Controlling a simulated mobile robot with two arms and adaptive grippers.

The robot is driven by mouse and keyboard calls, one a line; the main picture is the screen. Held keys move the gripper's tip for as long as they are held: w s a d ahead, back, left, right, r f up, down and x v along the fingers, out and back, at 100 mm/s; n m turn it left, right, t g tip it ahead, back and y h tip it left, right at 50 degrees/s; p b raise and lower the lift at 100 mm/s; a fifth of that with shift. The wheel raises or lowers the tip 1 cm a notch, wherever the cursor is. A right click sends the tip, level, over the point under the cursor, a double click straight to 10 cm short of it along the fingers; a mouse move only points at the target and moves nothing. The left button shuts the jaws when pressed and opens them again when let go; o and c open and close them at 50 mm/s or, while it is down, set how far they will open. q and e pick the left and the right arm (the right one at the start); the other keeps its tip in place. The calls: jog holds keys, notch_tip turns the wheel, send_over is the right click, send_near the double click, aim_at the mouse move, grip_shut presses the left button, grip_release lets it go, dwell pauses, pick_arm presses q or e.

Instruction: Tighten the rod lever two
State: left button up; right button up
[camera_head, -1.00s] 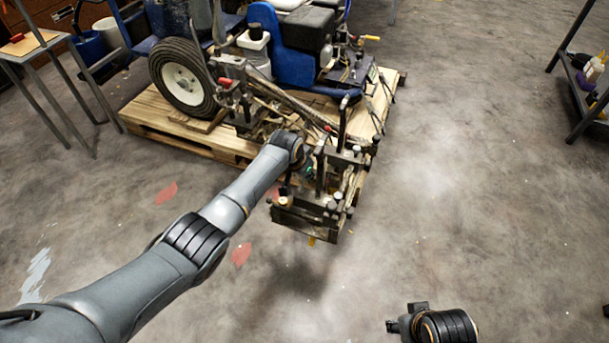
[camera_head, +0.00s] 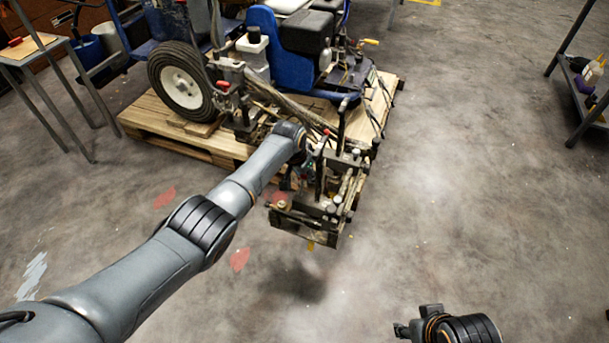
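The line striper (camera_head: 290,45) is a blue and black machine with a large wheel. Its front metal frame (camera_head: 310,225) juts out beyond the pallet, with rods, dark uprights and pale round knobs. A red-tipped lever (camera_head: 223,85) stands near the wheel, and a small red tip (camera_head: 326,131) shows above the frame. I cannot tell which part is rod lever two. My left gripper (camera_head: 288,180) is at the left side of the front frame, small and dark against it; its fingers and any contact are unclear. My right gripper (camera_head: 402,330) is low over bare floor, apart from the striper.
The striper stands on a wooden pallet (camera_head: 165,140). A metal-legged table (camera_head: 35,60) is at the upper left, and a shelf with bottles (camera_head: 592,75) at the right edge. The floor right of the striper is clear.

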aim_at(298, 193)
pick_arm(q)
jog(key=shift+f, duration=0.2)
jog(key=shift+s, duration=0.1)
jog(key=v, duration=1.2)
